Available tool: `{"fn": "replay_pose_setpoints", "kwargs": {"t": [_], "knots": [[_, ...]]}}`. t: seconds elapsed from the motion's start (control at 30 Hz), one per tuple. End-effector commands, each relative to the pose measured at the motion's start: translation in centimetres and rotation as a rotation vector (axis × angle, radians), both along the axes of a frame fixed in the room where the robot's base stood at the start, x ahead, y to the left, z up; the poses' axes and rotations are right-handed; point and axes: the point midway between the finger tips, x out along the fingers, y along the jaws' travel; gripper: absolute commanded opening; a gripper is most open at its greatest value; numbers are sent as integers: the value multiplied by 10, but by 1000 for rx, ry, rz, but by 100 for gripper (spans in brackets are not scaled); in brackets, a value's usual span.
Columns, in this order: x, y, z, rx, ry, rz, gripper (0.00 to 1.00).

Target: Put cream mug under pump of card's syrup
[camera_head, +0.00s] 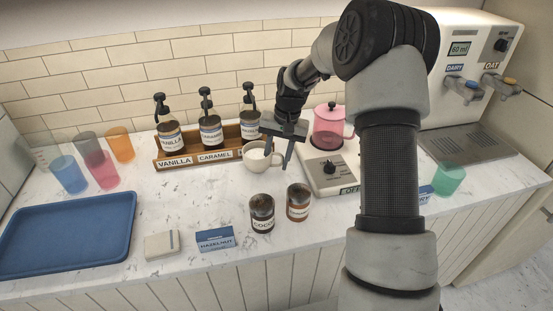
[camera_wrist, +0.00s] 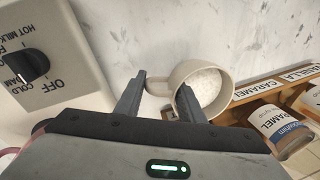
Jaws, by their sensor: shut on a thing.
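The cream mug (camera_head: 257,160) is upright in front of the right part of the syrup rack; a pale surface shows inside it in the wrist view (camera_wrist: 211,103). My gripper (camera_head: 286,150) is shut on its handle, which lies between the two fingers in the wrist view (camera_wrist: 157,90). I cannot tell whether the mug touches the counter. The blue card (camera_head: 216,239) reads HAZELNUT and lies at the counter's front. The wooden rack (camera_head: 192,161) holds pump bottles: vanilla (camera_head: 171,137), caramel (camera_head: 211,132) and a third (camera_head: 249,131) at right, its rack label hidden behind the mug and gripper.
Two jars (camera_head: 262,214) (camera_head: 298,203) stand in front of the mug. A frother base (camera_head: 327,172) with a pink jug (camera_head: 329,128) is right of my gripper. A blue tray (camera_head: 68,235) and coloured cups (camera_head: 103,171) are at left. A milk dispenser (camera_head: 463,70) stands at right.

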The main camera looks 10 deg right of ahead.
Motion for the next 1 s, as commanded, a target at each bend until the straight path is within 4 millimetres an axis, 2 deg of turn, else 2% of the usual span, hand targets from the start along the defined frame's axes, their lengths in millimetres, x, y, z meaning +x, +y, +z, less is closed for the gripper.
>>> {"fn": "replay_pose_setpoints", "kwargs": {"t": [0.3, 0.33, 0.4, 0.43, 0.77, 0.87, 1.0], "knots": [[1, 0, -3, 0, -2, 0, 0], [0, 0, -2, 1, -1, 0, 40], [0, 0, -2, 1, -1, 0, 52], [0, 0, -2, 1, -1, 0, 54], [0, 0, 3, 0, -2, 0, 54], [1, -2, 13, -1, -5, -2, 54], [-1, -6, 40, -1, -6, -2, 54]]}}
